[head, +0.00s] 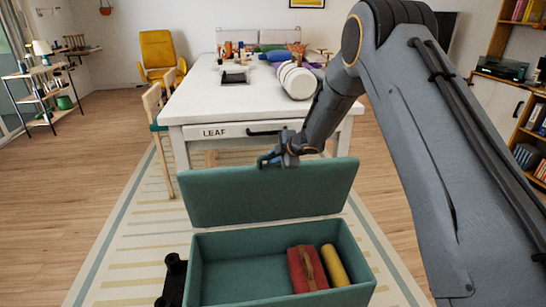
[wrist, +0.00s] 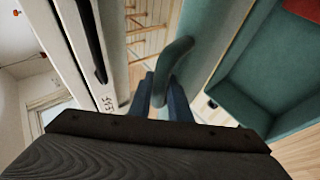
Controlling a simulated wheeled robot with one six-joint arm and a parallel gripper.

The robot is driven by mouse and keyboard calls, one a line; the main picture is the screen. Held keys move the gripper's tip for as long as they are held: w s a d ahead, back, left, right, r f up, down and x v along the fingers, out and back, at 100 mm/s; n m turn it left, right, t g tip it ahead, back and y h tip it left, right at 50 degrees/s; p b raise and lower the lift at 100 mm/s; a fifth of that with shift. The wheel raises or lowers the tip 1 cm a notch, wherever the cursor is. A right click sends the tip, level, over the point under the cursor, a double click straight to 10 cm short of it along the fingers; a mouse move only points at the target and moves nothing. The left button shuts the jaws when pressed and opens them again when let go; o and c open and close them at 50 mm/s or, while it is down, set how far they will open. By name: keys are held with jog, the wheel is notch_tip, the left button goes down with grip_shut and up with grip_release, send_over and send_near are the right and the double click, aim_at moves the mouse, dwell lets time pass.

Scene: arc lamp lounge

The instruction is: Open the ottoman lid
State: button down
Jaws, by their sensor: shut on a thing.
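The teal ottoman (head: 210,280) stands low in front of me, its inside exposed. Its lid (head: 270,195) stands raised along the far edge, roughly upright. My gripper (head: 273,160) is at the lid's top edge. In the wrist view my gripper (wrist: 163,92) is shut on a teal pull loop (wrist: 178,58) of the lid. The lid (wrist: 210,55) and the open box (wrist: 262,75) also show there. Part of the loop is hidden between the fingers.
Inside the ottoman lie a red item with a brown strap (head: 300,268) and a yellow roll (head: 336,265). A white table (head: 205,100) labelled LEAF, with a dark handle (head: 265,132), stands close behind the lid. A black object (head: 174,275) is left of the ottoman.

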jog(key=c, duration=1.9)
grip_release()
jog(key=shift+s, duration=0.1)
jog(key=shift+v, duration=3.9)
jog(key=shift+r, duration=0.1)
